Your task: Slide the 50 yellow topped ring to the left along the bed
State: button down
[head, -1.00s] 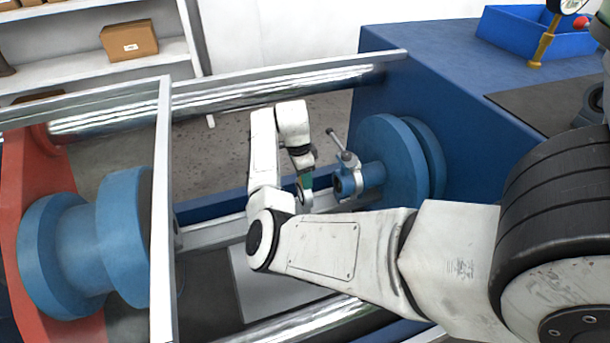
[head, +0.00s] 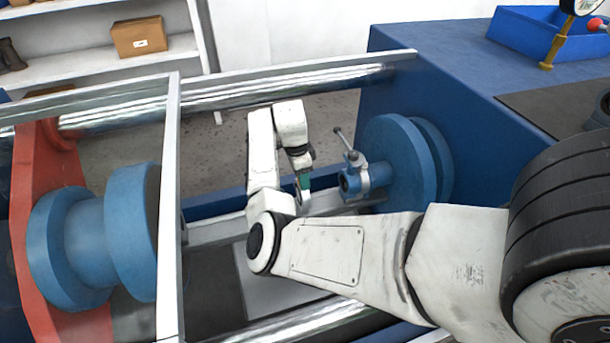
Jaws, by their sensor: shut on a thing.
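My gripper (head: 304,184) hangs down in the middle of the head view, between the two blue flanges. Its jaws are shut on a small ring-like part (head: 301,199), mostly hidden by my wrist and forearm. I see no yellow top or number from here. The bed (head: 270,283) runs below, with bright rails along it. My gripper is left of the blue stub shaft (head: 350,185), with a gap between them.
A blue flange (head: 392,165) with a clamp handle (head: 343,140) stands at right. A blue spool flange (head: 130,232) on a red plate (head: 38,265) stands at left, behind a grey upright bar (head: 169,210). A blue tray (head: 538,35) sits at the upper right.

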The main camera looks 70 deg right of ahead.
jog(key=shift+w+a+f, duration=0.25)
jog(key=shift+w+a, duration=0.65)
jog(key=shift+w, duration=0.1)
jog(key=shift+w+a, duration=0.1)
jog(key=shift+w+a, duration=0.7)
jog(key=shift+w, duration=0.2)
jog(key=shift+w+a, duration=0.7)
jog(key=shift+w, duration=0.15)
jog(key=shift+w+a+b, duration=0.25)
jog(key=shift+w+b, duration=0.05)
jog(key=shift+w+a+b, duration=0.4)
jog(key=shift+w+a, duration=1.05)
jog(key=shift+w, duration=0.3)
jog(key=shift+s+d, duration=0.15)
jog(key=shift+s, duration=0.05)
dwell(0.6)
jog(key=c, duration=0.5)
grip_release()
jog(key=shift+d, duration=0.1)
